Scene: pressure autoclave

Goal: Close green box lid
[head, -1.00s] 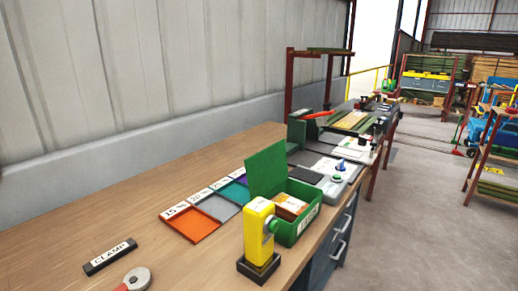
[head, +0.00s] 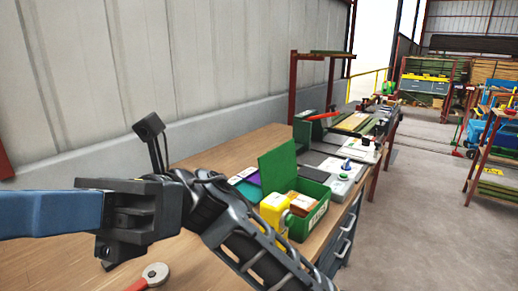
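The green box (head: 312,222) stands on the workbench right of centre. Its lid (head: 278,168) is raised, standing nearly upright along the box's back-left edge. Brown and white packs (head: 302,204) sit inside the open box. My gripper (head: 268,258) is in front of the box, nearer to the camera and lower in the picture, pointing down to the right. It looks apart from the lid. Its fingers partly run out of the bottom of the picture, so its opening is unclear.
A yellow device (head: 272,208) stands just before the box, its lower part hidden by my gripper. A red-handled round tool (head: 154,274) lies on the wooden bench (head: 230,150). More equipment (head: 352,168) stands behind the box. Grey drawers (head: 340,245) are below.

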